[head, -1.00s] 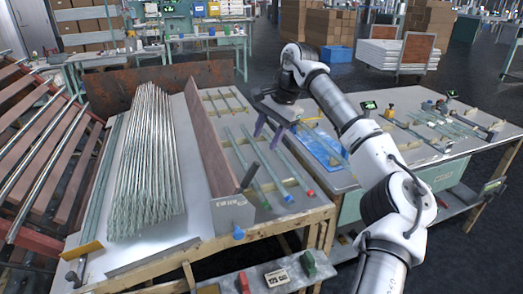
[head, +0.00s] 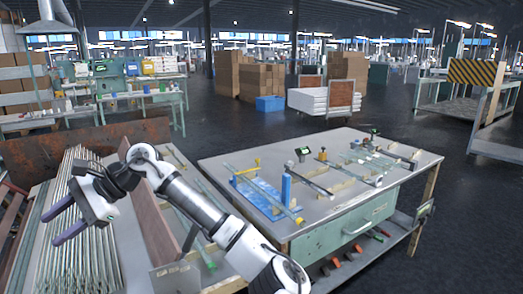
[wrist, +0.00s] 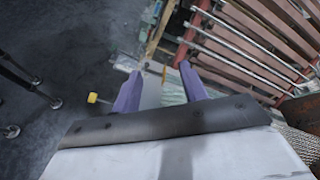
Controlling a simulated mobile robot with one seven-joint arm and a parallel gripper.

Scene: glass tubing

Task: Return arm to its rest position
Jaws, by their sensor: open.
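My arm reaches up from the bottom of the head view and bends left. My gripper (head: 57,224) is at the left, above the bundle of glass tubes (head: 80,165) on the near left table. Its two purple fingers are apart with nothing between them. In the wrist view my gripper (wrist: 160,92) also shows spread fingers, with part of the table and a reddish slatted rack behind them. My arm hides part of the near table and its wooden divider.
The right workbench (head: 330,219) holds a blue fixture (head: 262,198), glass tubes and several small devices. A brown wooden divider (head: 151,215) stands on the left table. Open dark floor lies behind the right workbench. Box stacks (head: 262,82) stand farther back.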

